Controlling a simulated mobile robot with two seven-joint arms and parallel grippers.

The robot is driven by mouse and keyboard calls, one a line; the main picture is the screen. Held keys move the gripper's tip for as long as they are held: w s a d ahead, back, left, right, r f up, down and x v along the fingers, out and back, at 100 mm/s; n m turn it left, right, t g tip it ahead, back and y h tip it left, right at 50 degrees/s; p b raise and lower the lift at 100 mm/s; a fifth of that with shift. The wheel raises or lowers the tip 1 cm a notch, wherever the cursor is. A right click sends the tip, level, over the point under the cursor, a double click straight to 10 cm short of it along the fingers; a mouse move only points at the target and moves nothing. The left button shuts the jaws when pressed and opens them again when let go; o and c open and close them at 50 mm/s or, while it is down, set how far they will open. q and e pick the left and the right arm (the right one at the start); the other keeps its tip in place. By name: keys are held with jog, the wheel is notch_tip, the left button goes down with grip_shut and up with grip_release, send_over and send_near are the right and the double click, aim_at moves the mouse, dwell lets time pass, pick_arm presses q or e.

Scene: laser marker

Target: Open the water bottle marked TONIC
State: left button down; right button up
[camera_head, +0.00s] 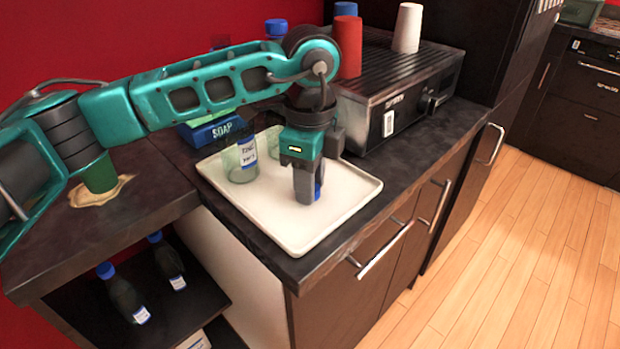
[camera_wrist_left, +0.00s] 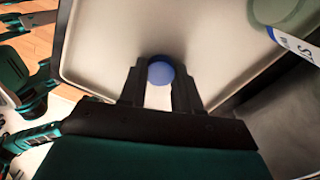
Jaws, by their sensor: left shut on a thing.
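A clear glass bottle (camera_head: 240,160) stands upright on the left of the white tray (camera_head: 350,205). Its white and blue label is small, and seems to read TONIC. No cap shows on its top. My left gripper (camera_head: 308,194) points down over the middle of the tray, to the right of the bottle and apart from it. It is shut on a blue cap (camera_head: 318,191), which also shows round between the fingers in the left wrist view (camera_wrist_left: 160,73). Whether the cap touches the tray cannot be told. My right gripper is not in view.
Another clear glass thing (camera_head: 273,146) stands behind, partly hidden by my left arm. A blue SOAP box (camera_head: 213,131) is behind the tray. A dark machine (camera_head: 400,95) with cups stands at the right. Capped bottles (camera_head: 124,297) are on a lower shelf. The tray's front is clear.

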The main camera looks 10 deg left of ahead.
pick_arm(q)
jog(key=c, duration=1.3)
grip_release()
jog(key=shift+f, duration=0.15)
jog(key=o, duration=0.5)
